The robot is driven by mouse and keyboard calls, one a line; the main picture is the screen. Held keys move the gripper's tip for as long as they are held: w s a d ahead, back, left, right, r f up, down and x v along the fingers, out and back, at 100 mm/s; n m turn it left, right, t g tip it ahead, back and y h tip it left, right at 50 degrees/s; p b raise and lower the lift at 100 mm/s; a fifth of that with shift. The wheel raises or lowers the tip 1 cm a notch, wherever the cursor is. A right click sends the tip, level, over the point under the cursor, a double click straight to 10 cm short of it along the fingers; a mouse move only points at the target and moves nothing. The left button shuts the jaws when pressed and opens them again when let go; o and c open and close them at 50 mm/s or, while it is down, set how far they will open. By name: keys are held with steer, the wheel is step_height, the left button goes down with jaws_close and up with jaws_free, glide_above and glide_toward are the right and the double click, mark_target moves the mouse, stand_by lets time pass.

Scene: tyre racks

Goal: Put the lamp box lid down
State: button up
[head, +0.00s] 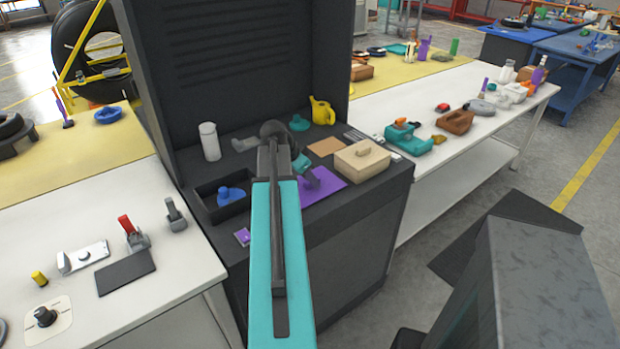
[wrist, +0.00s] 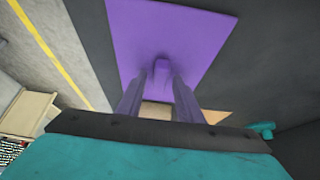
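The lamp box lid appears to be the flat purple plate (head: 333,184) with a purple upright handle, under my gripper. In the wrist view the plate (wrist: 165,30) fills the upper middle, and its handle (wrist: 161,68) stands between the fingertips. My gripper (head: 312,180) points down at it; the fingers (wrist: 160,78) close around the handle. Whether the plate touches the dark counter or hovers just above it, I cannot tell. A dark open box (head: 206,215) with a blue lamp-like piece (head: 231,196) inside stands left of my arm. My arm hides part of the counter between them.
A beige box (head: 362,163) with a raised handle and a tan pad (head: 325,147) lie right of and behind the plate. A yellow watering can (head: 321,111), a teal piece (head: 299,123) and a white cylinder (head: 209,142) stand at the back. A small purple card (head: 242,237) lies in front.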

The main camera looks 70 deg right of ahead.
steer(key=shift+r, duration=0.15)
steer(key=b+v, duration=0.1)
steer(key=v, duration=1.1)
steer(key=shift+b, duration=0.35)
stand_by(0.9)
